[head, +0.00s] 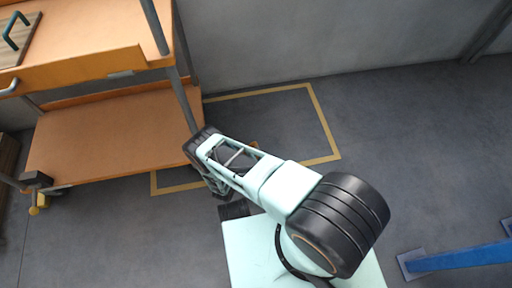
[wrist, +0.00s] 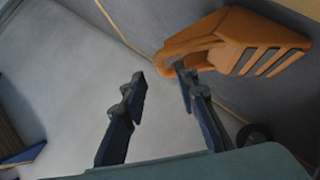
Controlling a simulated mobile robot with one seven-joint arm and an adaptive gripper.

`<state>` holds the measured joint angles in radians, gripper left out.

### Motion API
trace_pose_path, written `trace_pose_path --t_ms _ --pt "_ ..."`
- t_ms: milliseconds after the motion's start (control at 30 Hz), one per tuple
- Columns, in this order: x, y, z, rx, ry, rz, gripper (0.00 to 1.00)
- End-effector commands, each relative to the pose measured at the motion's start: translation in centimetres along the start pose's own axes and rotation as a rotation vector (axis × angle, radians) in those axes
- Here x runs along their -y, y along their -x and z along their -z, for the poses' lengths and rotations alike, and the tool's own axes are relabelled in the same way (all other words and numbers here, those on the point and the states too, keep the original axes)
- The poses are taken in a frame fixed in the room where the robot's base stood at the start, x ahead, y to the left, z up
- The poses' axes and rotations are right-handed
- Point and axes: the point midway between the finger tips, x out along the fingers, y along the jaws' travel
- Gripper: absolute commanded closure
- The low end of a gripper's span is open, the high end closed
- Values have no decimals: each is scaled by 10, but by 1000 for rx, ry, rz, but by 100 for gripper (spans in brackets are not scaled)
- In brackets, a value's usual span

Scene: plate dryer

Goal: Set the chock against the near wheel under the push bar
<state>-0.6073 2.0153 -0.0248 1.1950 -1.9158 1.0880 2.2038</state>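The chock (wrist: 245,40) is an orange block with dark grey slots and a loop-like end at its left, at the upper right of the wrist view. My gripper (wrist: 160,82) is open and empty. Its right fingertip overlaps the chock's loop-like end in the picture; I cannot tell whether they touch. In the head view my arm hides most of the gripper, and a small orange patch (head: 254,145) beside the arm may be the chock. The orange trolley (head: 100,135) stands at the left. A caster wheel (head: 38,181) with a yellow pedal shows at its front left corner.
Yellow floor tape (head: 326,125) outlines a rectangle beside and under the trolley. A grey wall (head: 320,35) runs behind. A blue beam with a foot plate (head: 455,258) lies at the lower right. The floor between is clear.

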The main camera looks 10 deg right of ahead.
Motion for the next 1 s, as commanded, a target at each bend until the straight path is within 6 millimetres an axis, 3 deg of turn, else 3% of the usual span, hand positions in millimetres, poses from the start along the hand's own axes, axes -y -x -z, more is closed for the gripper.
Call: trace_pose_path --t_ms 100,333,1000 --pt "-2 29 2 -2 3 2 72" --pt "-1 58 2 -1 0 1 72" --pt "0 63 0 1 0 -1 72"
